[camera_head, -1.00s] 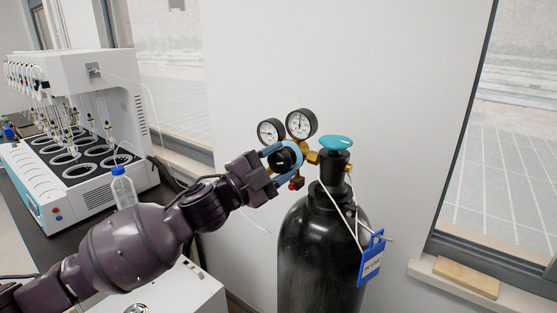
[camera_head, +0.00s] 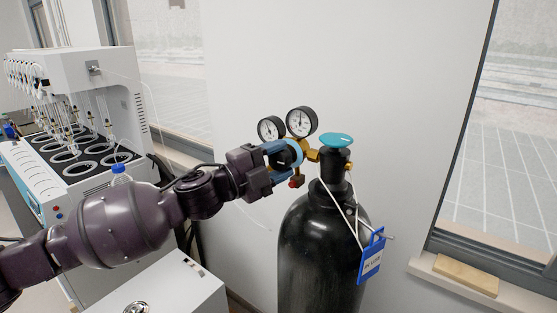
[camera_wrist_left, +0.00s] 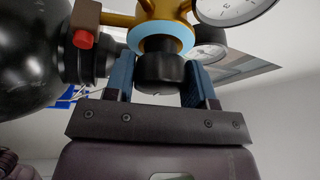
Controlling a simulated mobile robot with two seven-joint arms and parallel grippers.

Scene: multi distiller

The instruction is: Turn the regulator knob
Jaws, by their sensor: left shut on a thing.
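The regulator (camera_head: 312,156) is brass with two round white-faced gauges and sits at the top of a black gas cylinder (camera_head: 318,250). Its black knob (camera_wrist_left: 160,74) shows in the left wrist view, in front of a light blue ring on the brass body. My left gripper (camera_head: 282,156) reaches in from the left and is shut on the knob. In the left wrist view its two blue fingers (camera_wrist_left: 162,80) stand on either side of the knob. In the head view the fingers and wrist mostly hide the knob. My right gripper is not in view.
A teal valve wheel (camera_head: 336,140) tops the cylinder, close to the gripper. A blue tag (camera_head: 372,256) hangs from it. A window sill (camera_head: 465,276) lies at the right.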

